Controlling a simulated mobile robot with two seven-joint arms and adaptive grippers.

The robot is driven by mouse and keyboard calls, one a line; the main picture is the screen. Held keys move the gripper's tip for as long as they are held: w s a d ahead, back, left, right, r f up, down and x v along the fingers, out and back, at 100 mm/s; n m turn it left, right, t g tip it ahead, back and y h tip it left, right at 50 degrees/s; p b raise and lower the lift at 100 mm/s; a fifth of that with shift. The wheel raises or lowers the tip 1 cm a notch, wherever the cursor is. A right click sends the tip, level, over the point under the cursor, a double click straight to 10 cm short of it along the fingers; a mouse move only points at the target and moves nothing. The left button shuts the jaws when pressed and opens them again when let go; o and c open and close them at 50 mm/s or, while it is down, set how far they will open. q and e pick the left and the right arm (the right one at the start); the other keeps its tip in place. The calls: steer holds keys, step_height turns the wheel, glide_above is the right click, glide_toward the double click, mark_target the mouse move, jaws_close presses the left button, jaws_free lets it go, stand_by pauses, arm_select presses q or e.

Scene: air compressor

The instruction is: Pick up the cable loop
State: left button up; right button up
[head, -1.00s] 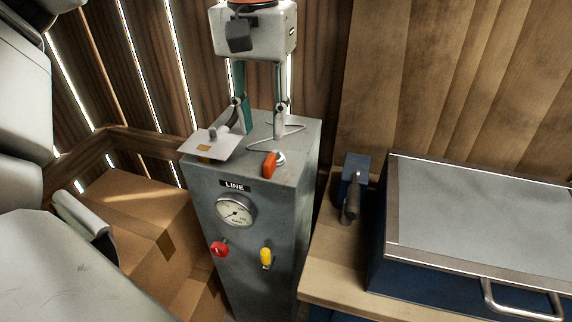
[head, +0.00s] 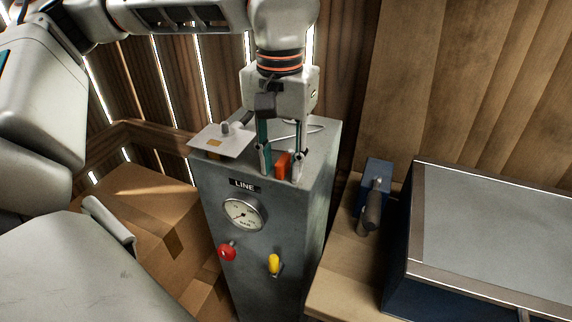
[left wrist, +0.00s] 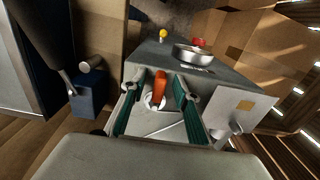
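The cable loop (head: 314,128) looks like a thin pale line lying on top of the grey cabinet (head: 325,150). It is partly hidden behind my left gripper. A thin line (left wrist: 165,129) on the cabinet top in the left wrist view may be part of it. An orange piece (head: 283,165) with a pale round base stands at the cabinet's front edge. I cannot tell whether it is joined to the loop. My left gripper (head: 281,172) points down, open, its teal-padded fingers on either side of the orange piece, with gaps visible in the left wrist view (left wrist: 159,88). My right gripper is out of view.
A white plate (head: 221,139) with a knob sits at the cabinet's left top edge. A gauge (head: 244,214), red knob (head: 227,252) and yellow knob (head: 274,263) are on its front. Cardboard boxes (head: 150,210) stand left; a blue-sided chest (head: 500,225) stands right.

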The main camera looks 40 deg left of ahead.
arm_select(q)
steer(key=shift+r, duration=0.1)
steer(key=shift+c, duration=1.2)
jaws_close()
step_height(320, 180, up, 20)
steer(key=p, duration=0.5)
glide_above(281, 161)
step_height(281, 161, down, 10)
steer(key=shift+r+b, duration=0.2)
steer(key=shift+b, duration=0.2)
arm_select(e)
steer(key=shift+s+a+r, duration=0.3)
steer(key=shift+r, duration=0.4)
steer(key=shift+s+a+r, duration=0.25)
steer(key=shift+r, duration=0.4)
